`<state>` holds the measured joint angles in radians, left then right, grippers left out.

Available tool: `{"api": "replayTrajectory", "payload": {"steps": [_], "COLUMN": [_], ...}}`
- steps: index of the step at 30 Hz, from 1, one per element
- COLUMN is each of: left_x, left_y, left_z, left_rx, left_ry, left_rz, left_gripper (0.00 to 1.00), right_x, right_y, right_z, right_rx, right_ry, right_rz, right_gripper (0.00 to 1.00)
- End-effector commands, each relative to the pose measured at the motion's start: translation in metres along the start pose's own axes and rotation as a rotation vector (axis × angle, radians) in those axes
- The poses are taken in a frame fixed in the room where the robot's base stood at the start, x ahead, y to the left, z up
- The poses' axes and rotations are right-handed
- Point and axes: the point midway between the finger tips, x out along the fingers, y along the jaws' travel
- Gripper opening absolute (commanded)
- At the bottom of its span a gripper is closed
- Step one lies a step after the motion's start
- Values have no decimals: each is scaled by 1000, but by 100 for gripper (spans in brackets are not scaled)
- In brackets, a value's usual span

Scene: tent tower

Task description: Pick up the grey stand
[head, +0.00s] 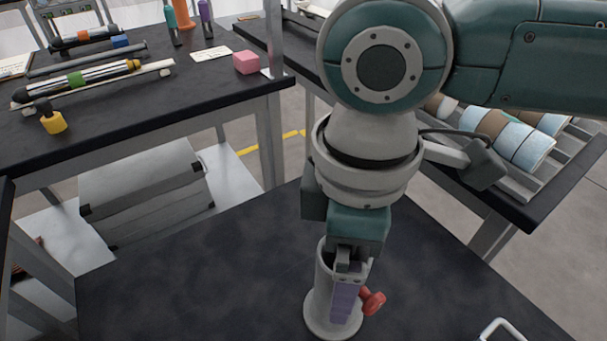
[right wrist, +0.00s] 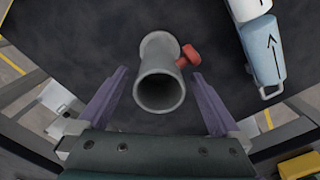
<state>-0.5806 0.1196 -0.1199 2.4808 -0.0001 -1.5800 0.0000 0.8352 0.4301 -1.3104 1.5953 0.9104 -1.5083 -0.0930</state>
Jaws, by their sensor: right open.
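The grey stand (head: 320,318) is an upright hollow tube on a round foot, with a red knob on its side. It stands on the dark table below my right arm in the head view. In the right wrist view the stand (right wrist: 158,93) shows its open mouth towards the camera, with the red knob (right wrist: 188,56) on its right. My right gripper (right wrist: 160,74) is open, its purple fingers on either side of the tube with visible gaps. In the head view the right gripper (head: 345,300) hides part of the tube. My left gripper is not in view.
A blue-and-white cylinder with an arrow (right wrist: 266,48) lies right of the stand in the wrist view. A white handle (head: 500,328) shows at the head view's bottom edge. A left bench holds rods and a pink block (head: 246,62). The table left of the stand is clear.

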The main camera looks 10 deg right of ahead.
Motion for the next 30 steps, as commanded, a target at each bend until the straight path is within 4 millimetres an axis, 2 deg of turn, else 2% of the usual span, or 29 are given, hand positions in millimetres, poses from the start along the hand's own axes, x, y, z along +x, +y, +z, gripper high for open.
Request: {"api": "replayTrajectory", "payload": {"steps": [8, 30], "left_x": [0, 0], "left_y": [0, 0], "left_z": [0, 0], "left_rx": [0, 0], "left_ry": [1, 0], "left_rz": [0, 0], "left_gripper": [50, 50], "right_x": [3, 2], "right_y": [0, 0], "right_z": [0, 0], "right_rx": [-1, -1], "right_ry": [2, 1], "right_rz": [1, 0], "right_gripper": [98, 14]}}
